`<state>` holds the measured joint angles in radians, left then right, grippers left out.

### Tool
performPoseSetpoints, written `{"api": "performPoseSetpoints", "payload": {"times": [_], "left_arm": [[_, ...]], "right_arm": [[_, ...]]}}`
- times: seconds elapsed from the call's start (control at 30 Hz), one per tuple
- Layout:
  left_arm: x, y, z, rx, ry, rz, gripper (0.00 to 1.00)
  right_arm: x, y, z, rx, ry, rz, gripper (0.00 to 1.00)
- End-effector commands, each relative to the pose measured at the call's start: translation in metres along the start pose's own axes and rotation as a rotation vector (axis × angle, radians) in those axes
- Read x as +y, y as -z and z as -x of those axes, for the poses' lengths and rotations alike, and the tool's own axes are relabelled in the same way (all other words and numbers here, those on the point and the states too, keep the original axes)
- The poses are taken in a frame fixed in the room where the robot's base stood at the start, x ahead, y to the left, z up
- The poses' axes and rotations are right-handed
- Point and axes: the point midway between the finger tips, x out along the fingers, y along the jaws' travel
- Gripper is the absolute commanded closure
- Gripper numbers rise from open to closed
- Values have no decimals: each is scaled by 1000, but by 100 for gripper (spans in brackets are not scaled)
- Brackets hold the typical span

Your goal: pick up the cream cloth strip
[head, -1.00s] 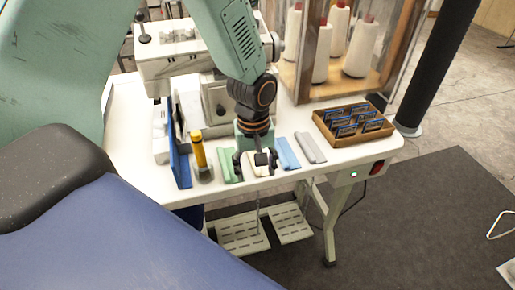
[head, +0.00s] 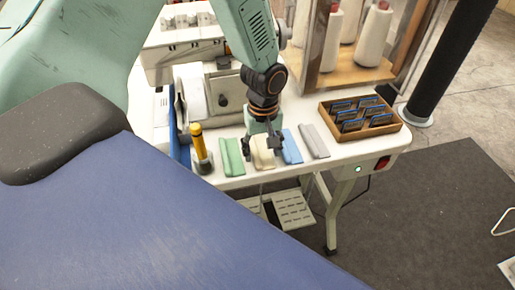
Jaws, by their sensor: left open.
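The cream cloth strip (head: 263,158) lies on the white sewing table between a green strip (head: 231,157) and a blue strip (head: 290,147). My left gripper (head: 264,148) is open, pointing down over the cream strip. Its fingers lie to either side of the strip's middle, and part of the strip is hidden behind them. I cannot tell whether the fingers touch the strip or the table. My right gripper is not in view.
A grey strip (head: 314,141) lies right of the blue one. A yellow-topped tool (head: 199,147) stands left of the green strip, beside a blue upright panel (head: 180,147). A divided wooden box (head: 327,130) is at the right. The sewing machine (head: 222,92) stands behind.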

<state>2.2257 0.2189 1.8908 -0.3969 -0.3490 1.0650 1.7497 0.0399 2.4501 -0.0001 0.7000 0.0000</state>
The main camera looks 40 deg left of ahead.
Motion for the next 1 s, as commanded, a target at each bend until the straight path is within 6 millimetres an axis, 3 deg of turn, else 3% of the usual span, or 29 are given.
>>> {"api": "performPoseSetpoints", "payload": {"times": [0.33,0.9,1.0], "left_arm": [[2,2,-9,1,0,0,40],[2,2,-10,-1,1,0,88],[2,1,-10,-1,1,0,91]], "right_arm": [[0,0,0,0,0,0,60],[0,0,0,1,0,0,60],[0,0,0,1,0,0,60]]}}
